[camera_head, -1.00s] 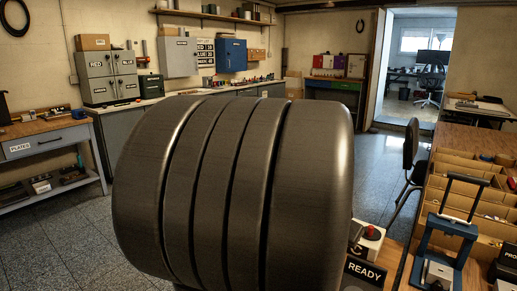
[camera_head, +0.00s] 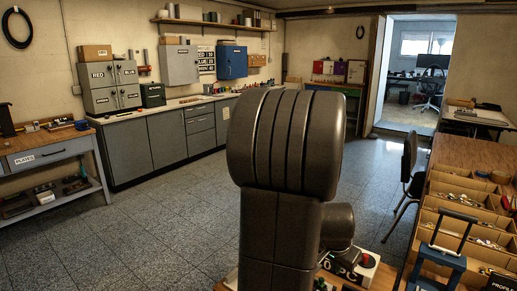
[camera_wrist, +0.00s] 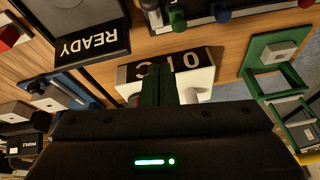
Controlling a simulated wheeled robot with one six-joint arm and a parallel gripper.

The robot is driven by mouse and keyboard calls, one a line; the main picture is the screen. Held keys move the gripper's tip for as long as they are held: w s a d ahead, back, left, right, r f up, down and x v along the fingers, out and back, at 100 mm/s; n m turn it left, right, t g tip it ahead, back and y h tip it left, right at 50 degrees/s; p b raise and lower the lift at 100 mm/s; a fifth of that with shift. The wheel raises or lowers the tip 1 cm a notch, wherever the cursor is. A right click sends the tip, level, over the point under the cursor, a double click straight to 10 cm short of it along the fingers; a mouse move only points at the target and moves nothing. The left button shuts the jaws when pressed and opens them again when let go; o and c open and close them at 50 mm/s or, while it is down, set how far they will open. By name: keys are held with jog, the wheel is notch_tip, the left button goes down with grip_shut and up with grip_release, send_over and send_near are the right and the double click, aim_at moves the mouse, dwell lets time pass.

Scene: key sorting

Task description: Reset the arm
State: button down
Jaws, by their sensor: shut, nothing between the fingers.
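My gripper (camera_wrist: 159,84) shows in the wrist view as two dark fingers pressed together, shut and empty. They point over a wooden bench, just in front of a white box with a black number label (camera_wrist: 172,62). I cannot tell how far above the bench they are. In the head view my black arm (camera_head: 285,145) stands upright in the middle, its thick ribbed joint at the top. My gripper is hidden there.
A black READY sign (camera_wrist: 90,42) and a green frame (camera_wrist: 265,60) flank the fingers. In the head view a red button box (camera_head: 366,262), a blue frame (camera_head: 440,262) and a divided wooden tray (camera_head: 465,190) are at right. The floor at left is clear.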

jog(key=shift+a+r+g+y+p, duration=0.1)
jog(key=shift+g+y+p, duration=0.4)
jog(key=shift+p, duration=1.55)
jog(key=shift+s+a+f+g+y+p, duration=0.2)
jog(key=shift+f+g+y+p, duration=0.15)
jog(key=shift+p, duration=0.8)
jog(key=shift+w+d+f+b, duration=0.15)
jog(key=shift+f+b, duration=0.05)
jog(key=shift+b, duration=1.35)
jog(key=t+h+b, duration=0.1)
jog(key=b, duration=0.2)
jog(key=t+h+b, duration=0.1)
jog(key=b, duration=0.2)
jog(key=shift+d+r+b, duration=0.1)
jog(key=shift+r+b, duration=0.2)
jog(key=shift+b, duration=0.1)
jog(key=t+b, duration=0.1)
jog(key=b, duration=0.1)
jog(key=h+b, duration=0.1)
jog(key=b, duration=0.2)
jog(key=shift+s+r+t, duration=0.1)
jog(key=shift+s+t, duration=0.2)
jog(key=shift+t, duration=0.05)
